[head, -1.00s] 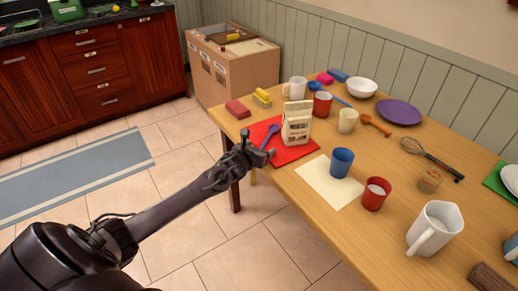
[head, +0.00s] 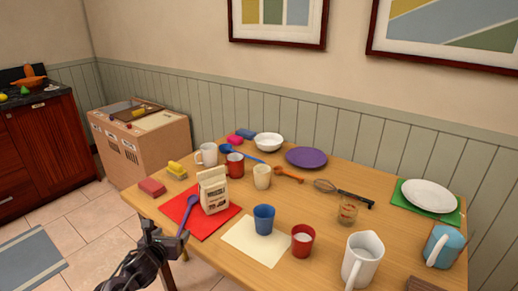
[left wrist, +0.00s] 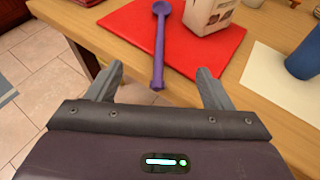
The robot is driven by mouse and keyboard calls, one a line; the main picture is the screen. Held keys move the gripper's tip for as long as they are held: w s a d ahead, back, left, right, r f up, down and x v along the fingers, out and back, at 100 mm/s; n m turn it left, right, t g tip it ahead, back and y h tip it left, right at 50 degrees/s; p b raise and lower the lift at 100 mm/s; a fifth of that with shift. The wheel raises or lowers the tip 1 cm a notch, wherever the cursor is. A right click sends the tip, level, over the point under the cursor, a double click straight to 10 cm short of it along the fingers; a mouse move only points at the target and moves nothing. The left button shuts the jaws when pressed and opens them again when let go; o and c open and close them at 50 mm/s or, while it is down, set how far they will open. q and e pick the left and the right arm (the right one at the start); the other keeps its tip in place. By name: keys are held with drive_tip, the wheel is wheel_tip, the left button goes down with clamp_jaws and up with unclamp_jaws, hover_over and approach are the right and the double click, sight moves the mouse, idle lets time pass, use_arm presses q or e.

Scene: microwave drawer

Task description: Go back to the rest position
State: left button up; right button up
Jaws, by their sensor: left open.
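My left gripper (head: 150,240) is at the left front edge of the wooden table (head: 330,215), close to the handle end of a purple spoon (head: 187,214). In the left wrist view my left gripper (left wrist: 158,88) is open, with its two fingers apart and nothing held between them. The purple spoon (left wrist: 160,45) lies on the red mat (left wrist: 120,25), its handle reaching over the table edge toward the gap between the fingers. My right gripper is not in view.
A paper bag (head: 213,190) stands on the red mat. A blue cup (head: 264,219) stands on a cream mat, with a red cup (head: 302,240) and a white pitcher (head: 362,262) to its right. A cardboard-coloured cabinet (head: 140,140) stands behind left. Floor (head: 90,235) is free at left.

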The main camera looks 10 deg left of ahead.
use_arm(q)
drive_tip(key=s+d+f+n+g+h, duration=0.1)
drive_tip(key=s+d+f+n+g, duration=0.15)
drive_tip(key=s+d+n, duration=0.5)
drive_tip(key=s+d+f+n+g, duration=0.2)
drive_tip(key=s+d+n+g, duration=0.1)
drive_tip(key=s+d+n, duration=0.45)
drive_tip(key=s+d+r+n+g+h, duration=0.1)
drive_tip(key=s+d+r+n+g, duration=0.15)
drive_tip(key=s+n, duration=0.5)
drive_tip(key=s+d+r+n+g, duration=0.25)
drive_tip(key=s+n, duration=0.25)
drive_tip(key=n, duration=0.5)
wheel_tip(320, 180, down, 29)
drive_tip(key=s+p, duration=0.1)
drive_tip(key=s+a+f+g, duration=0.1)
drive_tip(key=s+f, duration=0.8)
drive_tip(key=s, duration=0.1)
drive_tip(key=s+a+f+g, duration=0.1)
drive_tip(key=s+a+f, duration=0.1)
drive_tip(key=s+f, duration=0.7)
drive_tip(key=shift+s+a+m+p, duration=0.25)
drive_tip(key=shift+s+m+p, duration=0.15)
drive_tip(key=shift+s+m, duration=0.1)
